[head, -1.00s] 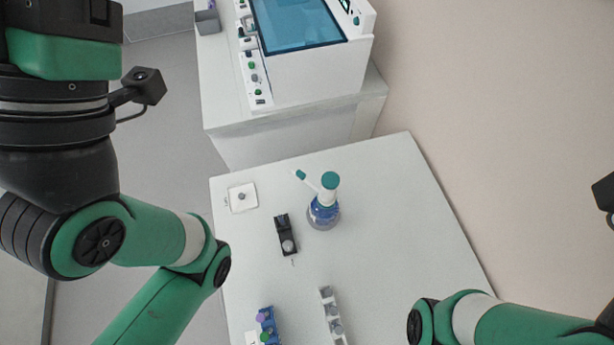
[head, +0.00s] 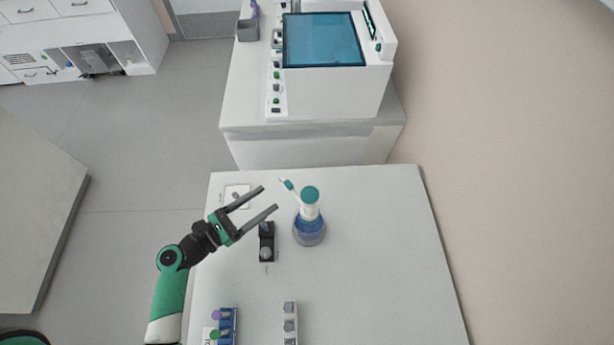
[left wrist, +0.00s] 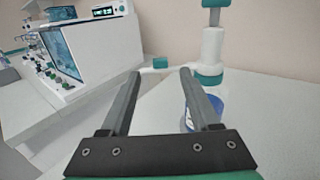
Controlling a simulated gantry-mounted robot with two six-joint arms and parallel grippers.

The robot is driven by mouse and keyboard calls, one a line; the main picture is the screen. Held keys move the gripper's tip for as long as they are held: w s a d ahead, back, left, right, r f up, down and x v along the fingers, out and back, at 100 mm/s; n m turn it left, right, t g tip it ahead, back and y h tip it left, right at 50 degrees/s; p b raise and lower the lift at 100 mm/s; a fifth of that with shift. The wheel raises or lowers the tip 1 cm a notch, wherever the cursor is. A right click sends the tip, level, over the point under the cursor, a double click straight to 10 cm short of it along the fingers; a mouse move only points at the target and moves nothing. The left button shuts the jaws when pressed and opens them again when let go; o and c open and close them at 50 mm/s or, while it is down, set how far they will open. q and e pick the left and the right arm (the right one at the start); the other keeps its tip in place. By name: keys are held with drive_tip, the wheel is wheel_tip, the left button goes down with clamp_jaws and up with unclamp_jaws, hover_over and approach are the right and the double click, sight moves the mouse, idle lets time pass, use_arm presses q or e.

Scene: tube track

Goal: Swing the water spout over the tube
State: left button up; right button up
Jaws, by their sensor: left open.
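The dispenser bottle (head: 309,228) has a blue body, white neck and teal cap and stands upright on the white table. Its thin water spout (head: 289,186) points up and left in the head view, with a teal tip. My left gripper (head: 270,197) is open and empty just left of the spout. In the left wrist view, the spout (left wrist: 160,63) shows beyond the gap between the open fingertips (left wrist: 159,73), and the bottle's neck (left wrist: 211,48) is to the right. A black holder (head: 266,242) stands left of the bottle; I cannot make out a tube in it. My right gripper is out of view.
A white square plate (head: 237,193) lies at the table's back left. A blue rack (head: 228,325) and a pale rack (head: 290,322) stand at the front. A white machine (head: 335,85) stands behind on another bench. The table's right side is clear.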

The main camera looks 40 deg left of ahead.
sight(292, 191)
use_arm(q)
drive_tip(key=w+d+b, duration=0.1)
drive_tip(key=w+b, duration=0.2)
drive_tip(key=w, duration=0.8)
drive_tip(key=shift+w+d+b, duration=0.2)
drive_tip(key=shift+d+b, duration=0.1)
drive_tip(key=shift+d, duration=0.1)
clamp_jaws()
idle(0.8)
